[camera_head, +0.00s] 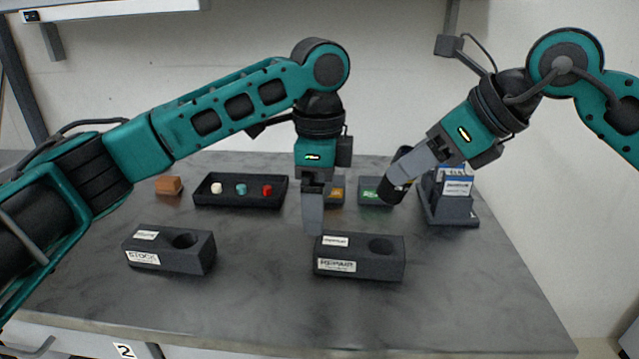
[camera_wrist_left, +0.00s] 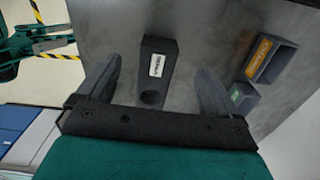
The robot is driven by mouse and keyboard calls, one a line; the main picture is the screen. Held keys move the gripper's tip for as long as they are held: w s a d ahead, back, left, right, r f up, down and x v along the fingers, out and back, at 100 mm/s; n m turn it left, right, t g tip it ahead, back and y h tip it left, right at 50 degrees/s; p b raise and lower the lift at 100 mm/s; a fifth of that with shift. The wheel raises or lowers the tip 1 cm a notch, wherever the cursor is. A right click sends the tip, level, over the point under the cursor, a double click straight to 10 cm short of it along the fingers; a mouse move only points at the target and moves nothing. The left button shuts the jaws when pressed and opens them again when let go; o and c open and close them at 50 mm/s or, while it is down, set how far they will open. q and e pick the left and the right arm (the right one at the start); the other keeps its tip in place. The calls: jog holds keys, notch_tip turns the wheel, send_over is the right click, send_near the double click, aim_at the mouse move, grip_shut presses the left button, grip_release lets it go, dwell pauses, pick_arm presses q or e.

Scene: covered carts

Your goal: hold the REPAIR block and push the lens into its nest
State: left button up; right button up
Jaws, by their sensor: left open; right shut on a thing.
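The dark REPAIR block (camera_head: 359,262) lies on the grey table, its round nest (camera_head: 381,246) open and empty on top. My left gripper (camera_head: 313,228) points down at the block's left end; whether it touches the block is unclear. In the left wrist view the open fingers of the left gripper (camera_wrist_left: 155,90) stand on either side of the block (camera_wrist_left: 156,48), with gaps between. My right gripper (camera_head: 402,182) is shut on a dark cylindrical lens (camera_head: 392,191), held tilted in the air behind and above the block's right end.
The STOCK block (camera_head: 192,254) with an empty hole stands left. Behind are a brown block (camera_head: 169,185), a black tray (camera_head: 240,204) with small coloured pieces, an orange-labelled bin (camera_head: 337,188), a green-labelled bin (camera_head: 371,186) and a card holder (camera_head: 450,215). The front table is clear.

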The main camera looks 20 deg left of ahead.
aim_at(319, 240)
pick_arm(q)
notch_tip(319, 240, down, 10)
jog(key=shift+r, duration=0.1)
dwell(0.4)
jog(key=c, duration=1.1)
